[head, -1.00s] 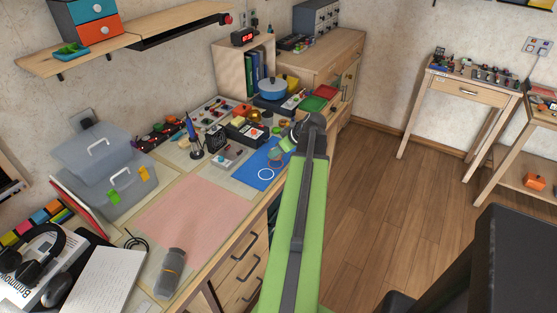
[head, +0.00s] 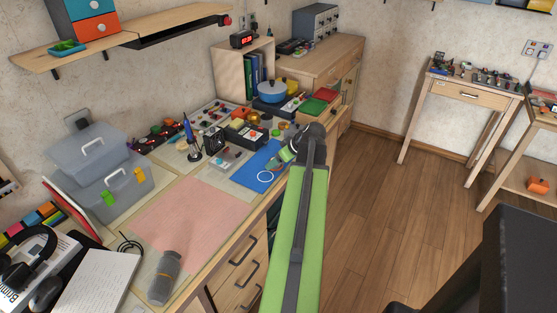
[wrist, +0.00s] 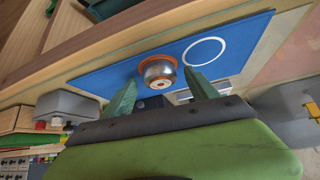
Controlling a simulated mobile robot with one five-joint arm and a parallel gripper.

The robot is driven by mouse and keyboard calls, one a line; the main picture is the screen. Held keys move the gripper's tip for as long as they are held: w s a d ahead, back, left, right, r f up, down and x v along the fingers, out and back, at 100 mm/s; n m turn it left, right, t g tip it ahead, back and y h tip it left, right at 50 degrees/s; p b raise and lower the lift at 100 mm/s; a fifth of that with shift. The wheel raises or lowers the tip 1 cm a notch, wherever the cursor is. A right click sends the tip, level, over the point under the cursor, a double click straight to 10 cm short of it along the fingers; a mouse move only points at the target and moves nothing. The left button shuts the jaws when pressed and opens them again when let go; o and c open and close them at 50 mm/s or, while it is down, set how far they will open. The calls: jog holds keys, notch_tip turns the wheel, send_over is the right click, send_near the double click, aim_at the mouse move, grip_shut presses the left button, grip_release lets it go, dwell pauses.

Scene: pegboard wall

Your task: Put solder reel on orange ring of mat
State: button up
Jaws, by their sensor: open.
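The blue mat (head: 249,173) lies near the front edge of the workbench; it also fills the upper middle of the wrist view (wrist: 110,75). The silver solder reel (wrist: 160,74) is on the mat, with a rim of the orange ring (wrist: 146,60) showing around its far side. Its exact centring is hard to tell. The white ring (wrist: 203,52) lies beside it, empty. My gripper (wrist: 161,80) is open, its two green fingers on either side of the reel with gaps visible. In the head view my gripper (head: 286,154) hides the reel and orange ring.
Small boxes and parts stand behind the mat, including a black box (head: 243,134) and a soldering iron in its stand (head: 192,148). A pink mat (head: 192,217) lies to the left. A blue pot (head: 272,92) stands farther back.

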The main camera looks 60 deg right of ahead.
jog(key=shift+r, duration=0.2)
jog(key=p+v, duration=0.9)
jog(key=v, duration=0.3)
jog(key=shift+p, duration=0.35)
